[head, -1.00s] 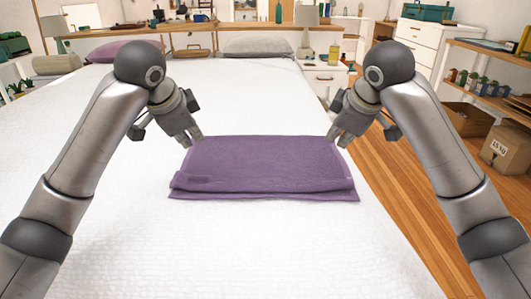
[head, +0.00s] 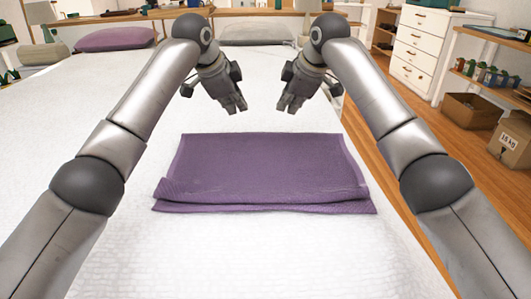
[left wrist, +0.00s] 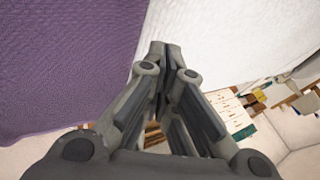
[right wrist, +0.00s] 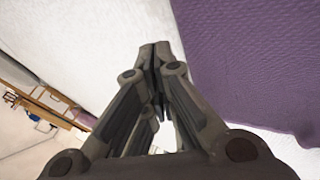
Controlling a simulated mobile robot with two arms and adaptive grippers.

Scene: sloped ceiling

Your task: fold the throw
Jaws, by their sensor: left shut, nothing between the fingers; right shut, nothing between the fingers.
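The purple throw (head: 262,168) lies on the white bed in the head view as a wide, flat rectangle, with a folded layer whose edge shows along its near side. My left gripper (head: 236,108) is shut and empty above the bed, beyond the throw's far edge. My right gripper (head: 287,107) is shut and empty beside it, also beyond the far edge. The throw also shows at the left of the left wrist view (left wrist: 65,60) and at the right of the right wrist view (right wrist: 265,60). Neither gripper touches it.
The white bed (head: 95,225) has free room around the throw. A purple pillow (head: 120,38) and a grey pillow (head: 255,32) lie at its far end. A white drawer unit (head: 420,45), shelves and cardboard boxes (head: 510,140) stand at the right, beyond the wooden floor (head: 385,170).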

